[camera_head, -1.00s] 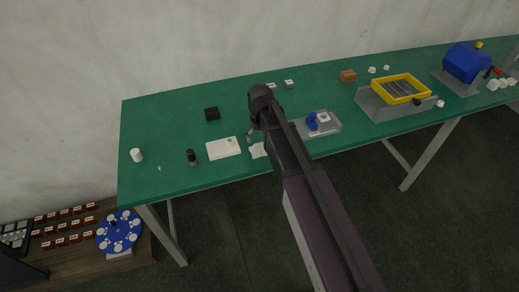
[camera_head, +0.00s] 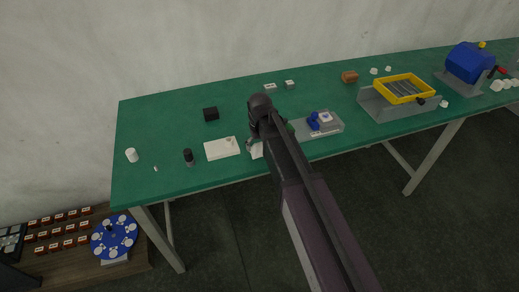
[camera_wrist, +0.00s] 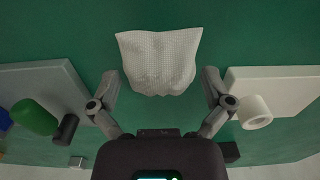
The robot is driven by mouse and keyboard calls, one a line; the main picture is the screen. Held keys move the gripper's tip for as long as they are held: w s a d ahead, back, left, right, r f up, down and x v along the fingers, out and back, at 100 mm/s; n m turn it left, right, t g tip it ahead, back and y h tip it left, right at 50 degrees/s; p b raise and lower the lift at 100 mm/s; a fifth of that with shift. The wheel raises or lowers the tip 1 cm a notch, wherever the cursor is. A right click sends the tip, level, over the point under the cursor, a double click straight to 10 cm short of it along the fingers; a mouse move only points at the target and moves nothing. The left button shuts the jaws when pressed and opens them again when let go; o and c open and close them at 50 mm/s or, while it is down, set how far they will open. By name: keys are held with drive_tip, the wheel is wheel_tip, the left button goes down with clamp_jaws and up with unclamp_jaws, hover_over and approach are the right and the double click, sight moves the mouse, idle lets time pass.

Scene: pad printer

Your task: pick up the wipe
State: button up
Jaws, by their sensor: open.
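The wipe is a white textured cloth (camera_wrist: 158,60), crumpled toward its near side, lying on the green table. In the wrist view it is at the top middle, ahead of and between my open fingers. My gripper (camera_wrist: 161,92) is open and empty, its two fingers spread to either side of the wipe's near edge. In the head view only a small part of the wipe (camera_head: 257,151) shows beside my arm, which hides the rest. My gripper (camera_head: 252,145) there is low over the table near the wipe, mostly hidden by my wrist.
A white plate (camera_head: 221,148) with a small roll (camera_wrist: 255,112) lies close on one side. A grey tray (camera_head: 332,127) with blue and green items is close on the other. A black bottle (camera_head: 188,157) and black box (camera_head: 211,114) stand further left.

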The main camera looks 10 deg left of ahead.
sight(260, 144)
drive_tip(key=shift+c, duration=0.2)
drive_tip(key=c, duration=0.7)
drive_tip(key=shift+r, duration=0.25)
wheel_tip(260, 144, up, 3)
drive_tip(key=p, duration=0.3)
drive_tip(key=shift+p, duration=0.3)
drive_tip(key=shift+s+d+r, duration=0.1)
drive_tip(key=shift+s+r, duration=0.15)
drive_tip(key=shift+s, duration=0.05)
drive_tip(key=s+d, duration=0.1)
drive_tip(key=s, duration=0.3)
drive_tip(key=s+d+p, duration=0.1)
drive_tip(key=s+d, duration=0.1)
drive_tip(key=s, duration=0.3)
drive_tip(key=s+d+r, duration=0.1)
drive_tip(key=s+d, duration=0.1)
drive_tip(key=s, duration=0.3)
drive_tip(key=shift+s+d, duration=0.15)
drive_tip(key=shift+s, duration=0.1)
